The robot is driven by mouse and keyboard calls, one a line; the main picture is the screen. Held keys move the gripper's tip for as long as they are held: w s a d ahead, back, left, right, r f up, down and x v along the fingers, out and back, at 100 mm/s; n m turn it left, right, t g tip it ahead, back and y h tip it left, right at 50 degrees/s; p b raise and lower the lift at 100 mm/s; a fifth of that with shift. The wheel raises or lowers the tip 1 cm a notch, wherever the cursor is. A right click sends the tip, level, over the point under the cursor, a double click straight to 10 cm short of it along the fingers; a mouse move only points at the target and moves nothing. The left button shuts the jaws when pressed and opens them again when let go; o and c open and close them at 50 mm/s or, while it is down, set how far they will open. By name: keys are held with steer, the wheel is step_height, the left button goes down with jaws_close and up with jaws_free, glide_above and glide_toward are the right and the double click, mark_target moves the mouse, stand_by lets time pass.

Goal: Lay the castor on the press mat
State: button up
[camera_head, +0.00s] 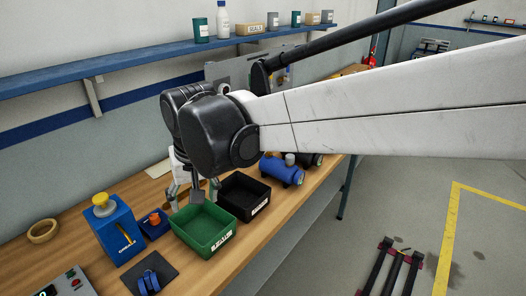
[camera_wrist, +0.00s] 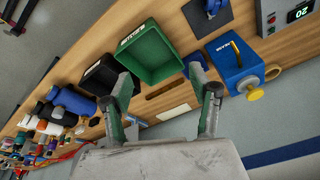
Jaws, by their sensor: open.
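A dark square press mat (camera_head: 160,267) lies on the bench at the front left. A blue twin-wheeled piece that looks like the castor (camera_head: 148,283) rests on it. In the wrist view the mat (camera_wrist: 192,18) and the blue piece (camera_wrist: 212,5) show at the top edge, partly cut off. My gripper (camera_head: 185,192) is above the bench, behind the green bin and well apart from the mat. In the wrist view, its two fingers (camera_wrist: 168,85) are spread with nothing between them.
A green bin (camera_head: 189,240) and a black bin (camera_head: 230,211) stand right of the mat. A blue device with a yellow knob (camera_head: 118,237), a small blue tray (camera_head: 158,232) and a tape ring (camera_head: 43,231) are left and behind. A control box (camera_head: 72,284) is front left.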

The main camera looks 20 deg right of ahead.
steer(key=s+d+f+t+h, duration=0.1)
steer(key=s+d+t, duration=0.3)
steer(key=s+d, duration=0.8)
steer(key=d, duration=0.3)
steer(key=shift+s+d+f+m, duration=0.2)
steer(key=shift+d+f+m, duration=0.05)
steer(key=shift+d+m, duration=0.15)
steer(key=shift+f, duration=0.1)
step_height(320, 180, down, 5)
steer(key=b, duration=0.5)
steer(key=shift+c, duration=0.5)
